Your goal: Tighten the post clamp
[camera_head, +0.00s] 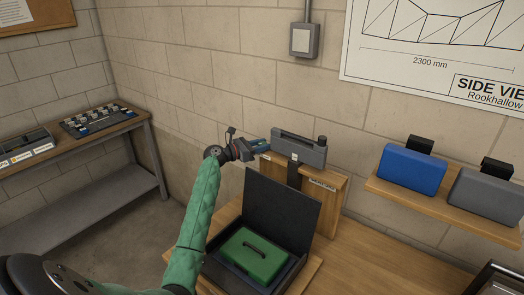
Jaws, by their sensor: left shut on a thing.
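A dark grey clamp bar (299,148) sits at the top of a short black post (293,176), beside an upright wooden board (325,205) with a small label. My left gripper (250,149), on the green-sleeved arm, is just left of the bar. It is shut on a small blue piece (259,145), whose shape is partly hidden by the gripper. I cannot tell whether the blue piece touches the bar. My right gripper is not in view.
Below, an open black case (283,212) with a green box (253,255) stands on the wooden bench (365,262). A wall shelf (440,208) at right holds blue (411,170) and grey cases (485,195). A side table (75,145) stands at left.

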